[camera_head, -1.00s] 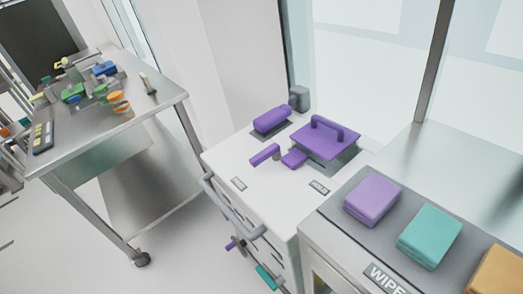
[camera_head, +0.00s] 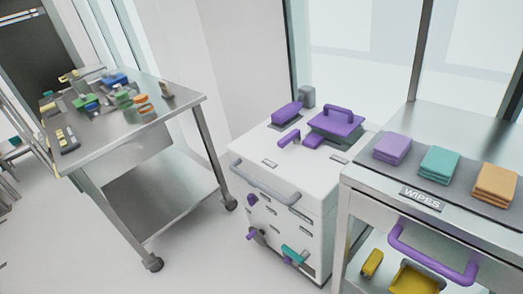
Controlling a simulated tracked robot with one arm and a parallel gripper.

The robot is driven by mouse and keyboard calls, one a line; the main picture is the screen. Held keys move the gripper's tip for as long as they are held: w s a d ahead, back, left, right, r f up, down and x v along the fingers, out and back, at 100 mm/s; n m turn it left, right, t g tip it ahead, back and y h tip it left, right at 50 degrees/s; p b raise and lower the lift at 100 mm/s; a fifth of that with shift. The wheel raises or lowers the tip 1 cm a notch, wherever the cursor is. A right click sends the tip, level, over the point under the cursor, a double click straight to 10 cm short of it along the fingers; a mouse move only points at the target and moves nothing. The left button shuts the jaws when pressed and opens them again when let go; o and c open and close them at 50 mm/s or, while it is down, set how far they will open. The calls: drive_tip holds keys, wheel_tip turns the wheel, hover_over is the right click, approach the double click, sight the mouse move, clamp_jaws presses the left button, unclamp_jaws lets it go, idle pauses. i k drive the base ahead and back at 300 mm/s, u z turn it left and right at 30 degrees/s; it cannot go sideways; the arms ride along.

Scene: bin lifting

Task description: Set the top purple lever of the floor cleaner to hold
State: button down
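The floor cleaner (camera_head: 275,205) is a white cabinet in the middle of the view. On its top, a small purple lever (camera_head: 289,138) points toward the front left, between two small dark labels. The left label (camera_head: 270,162) and right label (camera_head: 338,159) are too small to read now. A purple lid with a handle (camera_head: 337,122) and a purple bottle-like part (camera_head: 286,113) sit behind the lever. On the front face are a purple knob or lever (camera_head: 252,200), a lower purple one (camera_head: 250,235) and a teal one (camera_head: 293,255). My gripper is not in view.
A grey bar handle (camera_head: 262,183) crosses the cleaner's upper front. A wipes cart (camera_head: 355,178) with purple, teal and orange stacks stands close on the right. A metal table (camera_head: 150,140) with blurred small items stands left. Floor shows between table and cleaner.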

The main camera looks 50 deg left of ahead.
sight(294, 136)
drive_tip(key=k, duration=0.45)
drive_tip(key=u, duration=0.55)
drive_tip(key=i, duration=2.25)
drive_tip(key=z, duration=0.55)
